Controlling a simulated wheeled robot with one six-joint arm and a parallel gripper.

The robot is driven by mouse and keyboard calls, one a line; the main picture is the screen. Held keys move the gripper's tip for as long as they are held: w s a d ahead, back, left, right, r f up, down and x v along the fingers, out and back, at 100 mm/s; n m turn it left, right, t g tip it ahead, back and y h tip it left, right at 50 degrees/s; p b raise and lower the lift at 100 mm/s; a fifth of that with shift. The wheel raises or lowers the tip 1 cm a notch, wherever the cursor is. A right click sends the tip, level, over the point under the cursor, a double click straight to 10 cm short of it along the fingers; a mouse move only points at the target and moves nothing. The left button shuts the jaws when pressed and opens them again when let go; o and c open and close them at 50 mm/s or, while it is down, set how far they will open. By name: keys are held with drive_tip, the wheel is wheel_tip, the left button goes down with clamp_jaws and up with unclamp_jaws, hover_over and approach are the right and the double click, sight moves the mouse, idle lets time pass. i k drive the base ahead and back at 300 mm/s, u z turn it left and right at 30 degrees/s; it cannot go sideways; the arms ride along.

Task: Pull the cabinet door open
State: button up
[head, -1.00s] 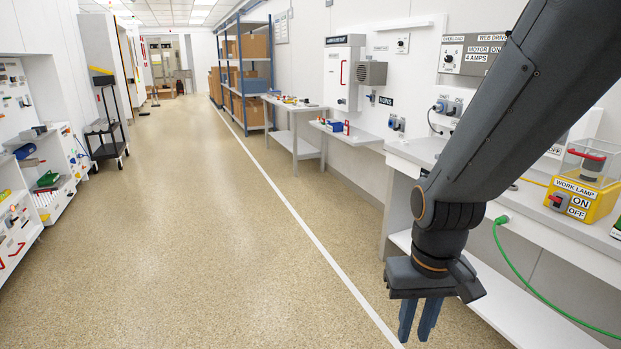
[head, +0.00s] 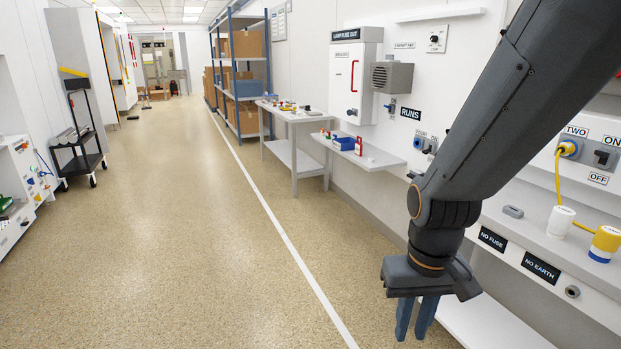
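The white wall cabinet (head: 357,76) hangs on the right wall in the head view, under a dark label reading LAMP FUSE OUT. Its door looks closed. A red upright handle (head: 353,75) is on the door's right part, and a dark round knob sits lower down. My gripper (head: 415,320) points down at the lower right, well apart from the cabinet and nearer to me. Its two blue-grey fingers show a gap with nothing between them, so it is open and empty.
Below the cabinet a shelf (head: 386,160) holds a blue bin and small red items. A grey vented box (head: 392,77) is right of the cabinet. A white bench (head: 572,243) lies beside my arm. The speckled floor aisle is clear; a black cart (head: 78,160) stands left.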

sight(347, 61)
drive_tip(key=i, duration=4.8)
drive_tip(key=u, duration=0.05)
